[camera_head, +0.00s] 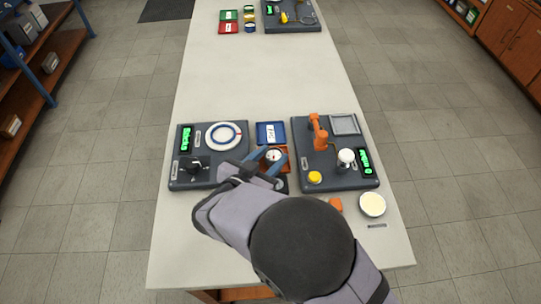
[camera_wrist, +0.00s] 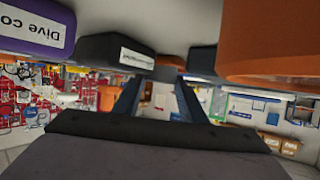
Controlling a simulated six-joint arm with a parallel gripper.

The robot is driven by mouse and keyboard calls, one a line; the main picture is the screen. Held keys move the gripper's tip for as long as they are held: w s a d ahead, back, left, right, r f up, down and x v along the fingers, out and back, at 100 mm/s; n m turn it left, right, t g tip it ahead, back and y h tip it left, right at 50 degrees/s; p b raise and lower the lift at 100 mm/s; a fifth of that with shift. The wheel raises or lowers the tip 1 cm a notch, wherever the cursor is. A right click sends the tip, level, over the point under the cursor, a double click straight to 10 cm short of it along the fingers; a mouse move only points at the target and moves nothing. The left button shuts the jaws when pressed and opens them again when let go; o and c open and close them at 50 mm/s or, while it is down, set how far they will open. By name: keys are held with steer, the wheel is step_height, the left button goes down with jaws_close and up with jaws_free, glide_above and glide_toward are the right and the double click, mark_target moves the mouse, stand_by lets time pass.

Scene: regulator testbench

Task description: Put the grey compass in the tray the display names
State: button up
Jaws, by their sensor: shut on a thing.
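The compass (camera_head: 273,155) shows in the head view as a small round thing with a pale face and dark rim. My gripper (camera_head: 273,158) is shut on it, one finger on each side. It is at the orange tray (camera_head: 286,151); I cannot tell whether it is clear of that tray. A blue tray (camera_head: 262,133) with a white label is just behind. The left display (camera_head: 186,139) shows green sideways text, too small to read surely. In the wrist view my fingertips (camera_wrist: 160,82) are apart, and the compass cannot be made out clearly.
A left panel holds a white round dial (camera_head: 223,136) and a black knob. A right panel holds an orange lever (camera_head: 319,133), a white knob (camera_head: 346,157) and a yellow button (camera_head: 315,177). A pale round dish (camera_head: 372,204) is at front right. The table's middle is clear.

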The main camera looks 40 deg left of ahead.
steer(key=shift+f, duration=0.1)
steer(key=o, duration=1.2)
steer(key=shift+c, duration=0.2)
steer(key=shift+s, duration=0.1)
steer(key=b+v, duration=0.1)
steer(key=v, duration=1.1)
